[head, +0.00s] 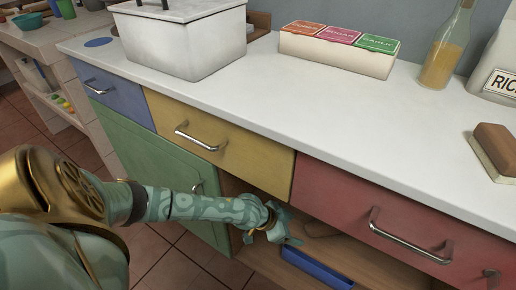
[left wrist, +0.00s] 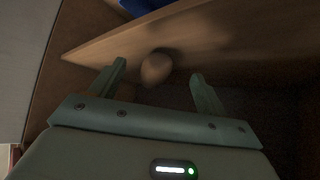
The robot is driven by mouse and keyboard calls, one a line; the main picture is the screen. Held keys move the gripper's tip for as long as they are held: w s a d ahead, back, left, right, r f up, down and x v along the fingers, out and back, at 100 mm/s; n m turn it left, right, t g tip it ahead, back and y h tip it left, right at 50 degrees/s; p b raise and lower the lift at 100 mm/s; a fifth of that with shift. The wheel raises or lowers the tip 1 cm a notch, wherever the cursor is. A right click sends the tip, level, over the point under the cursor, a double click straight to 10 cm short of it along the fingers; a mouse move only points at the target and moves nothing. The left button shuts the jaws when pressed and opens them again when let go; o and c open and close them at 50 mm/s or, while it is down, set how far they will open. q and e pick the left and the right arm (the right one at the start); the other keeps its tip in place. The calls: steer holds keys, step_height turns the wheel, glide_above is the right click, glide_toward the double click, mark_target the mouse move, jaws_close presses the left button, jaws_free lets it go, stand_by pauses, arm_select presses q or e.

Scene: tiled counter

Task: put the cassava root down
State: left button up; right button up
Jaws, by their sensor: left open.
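The brown cassava root (head: 318,229) lies on the wooden shelf (head: 345,262) inside the open compartment under the counter. My left gripper (head: 288,232) reaches into this compartment and is just left of the root in the head view. In the left wrist view the rounded end of the root (left wrist: 156,68) shows between the two spread fingers of my left gripper (left wrist: 158,80), with a gap on each side. The gripper is open, and the root seems to rest on the shelf board. The rest of the root is hard to make out in the shade. My right gripper is out of view.
A blue tray (head: 315,272) lies on the shelf near the root. A yellow drawer (head: 220,135) and a red drawer (head: 400,215) are above the opening. A green door (head: 150,170) stands to its left. The white countertop (head: 270,85) has wide free room.

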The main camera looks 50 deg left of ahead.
arm_select(q)
steer(key=s+d+m, duration=0.2)
steer(key=s+d, duration=1)
steer(key=s+a+f+g+y, duration=0.2)
steer(key=s+a+f+g, duration=0.1)
steer(key=s, duration=0.9)
steer(key=s+a+f+g+y, duration=0.2)
steer(key=s+a+f, duration=0.3)
steer(key=s, duration=0.7)
steer(key=s+a+f+g+y, duration=0.2)
steer(key=s+f, duration=0.4)
steer(key=s, duration=0.6)
steer(key=shift+s+a+f+n+g, duration=0.2)
steer(key=shift+a+f+n+g, duration=0.2)
steer(key=shift+a+g, duration=0.45)
